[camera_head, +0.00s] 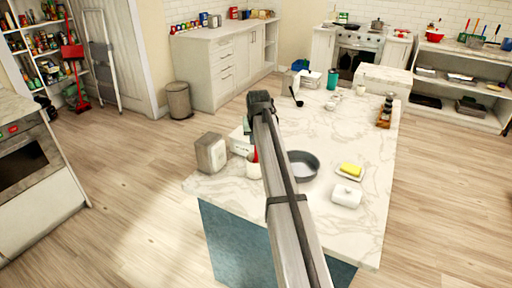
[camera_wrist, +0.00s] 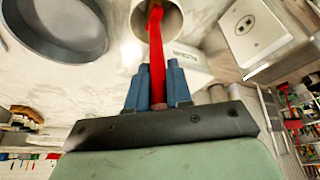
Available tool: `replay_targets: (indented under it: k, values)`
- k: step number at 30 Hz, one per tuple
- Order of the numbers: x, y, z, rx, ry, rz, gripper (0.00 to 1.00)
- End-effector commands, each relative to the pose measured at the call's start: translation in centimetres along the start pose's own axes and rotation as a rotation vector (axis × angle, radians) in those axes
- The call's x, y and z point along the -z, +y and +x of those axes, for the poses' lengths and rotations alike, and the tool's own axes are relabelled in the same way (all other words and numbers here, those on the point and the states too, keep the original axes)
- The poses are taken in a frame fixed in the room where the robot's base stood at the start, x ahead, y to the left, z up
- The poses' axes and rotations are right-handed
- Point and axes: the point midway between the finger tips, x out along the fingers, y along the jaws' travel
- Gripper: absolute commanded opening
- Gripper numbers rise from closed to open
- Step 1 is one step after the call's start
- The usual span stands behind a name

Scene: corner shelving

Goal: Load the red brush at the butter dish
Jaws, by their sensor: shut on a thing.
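In the wrist view my gripper (camera_wrist: 156,82) is shut on the handle of the red brush (camera_wrist: 157,45). The brush's far end reaches into the mouth of a pale cup (camera_wrist: 172,12). In the head view a bit of the red brush (camera_head: 255,155) shows beside my arm, above the white cup (camera_head: 253,170); my arm hides the gripper. The butter dish (camera_head: 341,176) is on the island to the right, holding yellow butter (camera_head: 351,169). A white lid (camera_head: 346,196) sits on the counter in front of it.
A grey round pan (camera_head: 301,166) stands between my arm and the butter dish. A boxy metal appliance (camera_head: 211,153) and a white box (camera_head: 240,141) stand left of and behind the cup. The marble island top (camera_head: 330,135) is clear behind the pan.

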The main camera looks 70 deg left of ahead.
Motion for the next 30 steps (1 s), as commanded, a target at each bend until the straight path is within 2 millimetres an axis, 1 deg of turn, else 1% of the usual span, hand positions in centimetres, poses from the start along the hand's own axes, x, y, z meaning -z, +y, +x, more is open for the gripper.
replay_targets:
  k: [1, 6, 11, 14, 17, 20, 21, 23, 24, 26, 30]
  values:
    - [0.5, 0.0, -1.0, 0.000, 0.002, 0.000, 0.00]
    - [1.6, 0.0, -3.6, 0.000, 0.001, 0.000, 0.00]
    - [2.3, 0.2, -5.2, -0.001, 0.001, 0.002, 0.00]
    - [2.5, 1.3, -5.7, -0.005, 0.000, 0.012, 0.00]
    - [2.6, 3.6, -5.9, -0.014, -0.001, 0.033, 0.00]
    - [2.5, 7.0, -5.9, -0.027, -0.001, 0.064, 0.00]
    - [2.5, 8.6, -5.9, -0.033, -0.001, 0.079, 0.00]
    - [2.3, 11.0, -5.9, -0.042, -0.001, 0.101, 0.00]
    - [2.2, 12.7, -5.9, -0.048, 0.000, 0.116, 0.00]
    - [2.1, 15.0, -5.9, -0.057, 0.000, 0.138, 0.00]
    - [1.6, 20.6, -6.0, -0.078, 0.000, 0.189, 0.00]
